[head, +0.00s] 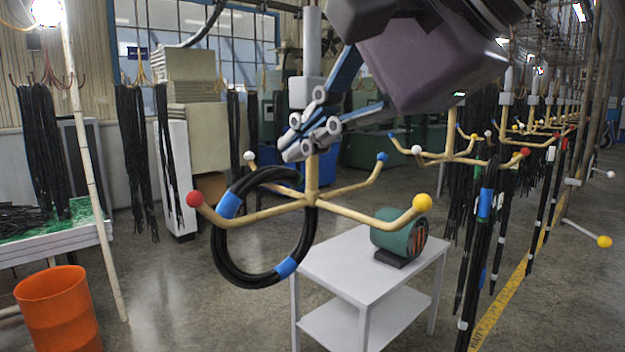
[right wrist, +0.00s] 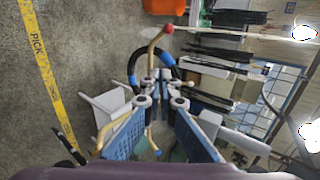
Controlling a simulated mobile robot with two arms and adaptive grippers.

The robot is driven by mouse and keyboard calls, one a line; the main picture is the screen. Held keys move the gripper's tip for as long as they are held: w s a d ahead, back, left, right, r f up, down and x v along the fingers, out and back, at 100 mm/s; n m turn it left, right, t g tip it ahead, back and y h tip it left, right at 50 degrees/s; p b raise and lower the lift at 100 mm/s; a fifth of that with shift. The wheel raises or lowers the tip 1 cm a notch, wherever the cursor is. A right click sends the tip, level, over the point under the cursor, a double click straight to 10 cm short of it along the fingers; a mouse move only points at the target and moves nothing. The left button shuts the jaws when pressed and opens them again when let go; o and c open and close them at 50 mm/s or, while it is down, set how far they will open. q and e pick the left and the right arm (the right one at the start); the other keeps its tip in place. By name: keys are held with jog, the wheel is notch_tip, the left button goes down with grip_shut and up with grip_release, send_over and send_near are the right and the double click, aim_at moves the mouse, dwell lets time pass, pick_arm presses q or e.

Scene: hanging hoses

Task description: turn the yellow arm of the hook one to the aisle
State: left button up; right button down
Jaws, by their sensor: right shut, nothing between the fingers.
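The nearest hook (head: 312,175) hangs with four tan arms spread from a central stem. Its yellow-tipped arm (head: 375,219) points toward the front right, with the yellow ball (head: 422,203) at its end. The red ball (head: 194,199) is at the left, the white ball (head: 249,156) at the back left, the blue ball (head: 382,157) at the back right. A black hose coil (head: 222,250) with blue bands hangs on the red-tipped arm. My right gripper (head: 298,150) is shut and empty, beside the stem just above the arms; the wrist view shows its fingertips (right wrist: 160,90) too. My left gripper is not in view.
A white table (head: 345,265) with a green motor-like drum (head: 398,238) stands below the hook. More hooks with hanging hoses (head: 480,240) line the right side by a yellow floor line (head: 500,308). An orange bin (head: 60,310) stands at the left front.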

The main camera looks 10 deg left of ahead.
jog(key=s+d+b, duration=0.2)
jog(key=s+d, duration=0.3)
jog(key=d, duration=0.1)
jog(key=shift+d, duration=0.3)
jog(key=shift+w, duration=0.1)
